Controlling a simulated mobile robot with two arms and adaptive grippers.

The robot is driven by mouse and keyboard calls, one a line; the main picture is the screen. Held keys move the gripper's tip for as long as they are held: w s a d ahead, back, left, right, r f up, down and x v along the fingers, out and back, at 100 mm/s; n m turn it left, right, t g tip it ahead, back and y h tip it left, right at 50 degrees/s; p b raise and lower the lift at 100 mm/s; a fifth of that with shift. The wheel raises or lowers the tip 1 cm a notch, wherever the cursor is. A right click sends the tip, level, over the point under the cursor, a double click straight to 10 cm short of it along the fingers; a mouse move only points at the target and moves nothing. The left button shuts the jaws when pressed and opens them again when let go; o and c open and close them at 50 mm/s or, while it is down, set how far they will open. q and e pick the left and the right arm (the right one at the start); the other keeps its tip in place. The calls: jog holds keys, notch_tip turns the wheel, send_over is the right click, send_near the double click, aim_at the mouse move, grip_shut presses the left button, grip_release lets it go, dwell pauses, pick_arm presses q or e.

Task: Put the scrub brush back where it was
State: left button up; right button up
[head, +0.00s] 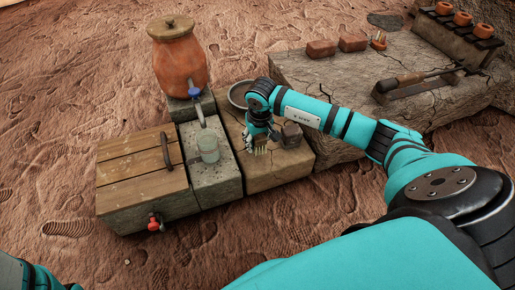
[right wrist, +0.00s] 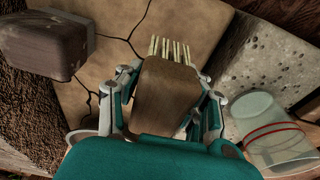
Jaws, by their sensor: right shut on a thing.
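My right gripper (head: 258,138) is shut on the scrub brush (head: 258,151), over the tan cracked slab (head: 268,173). In the right wrist view the brush (right wrist: 166,92) is a brown wooden block with pale bristles sticking out past its far end. The two fingers of the gripper (right wrist: 166,105) grip it from both sides. I cannot tell whether the bristles touch the slab. A dark brown block (head: 291,135) sits on the slab to the right of the gripper. My left gripper is out of view.
A clear cup (head: 208,148) stands on the grey stone block left of the slab. A lidded clay jar (head: 179,60) with a blue tap is behind it. A wooden-lidded box (head: 140,160) is at left. A grey bowl (head: 239,94) lies behind the gripper. A large stone slab (head: 340,75) is right.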

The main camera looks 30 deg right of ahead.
aim_at(257, 148)
notch_tip(257, 148, down, 4)
jog(key=b, duration=0.3)
jog(key=shift+r, duration=0.35)
jog(key=o, duration=1.1)
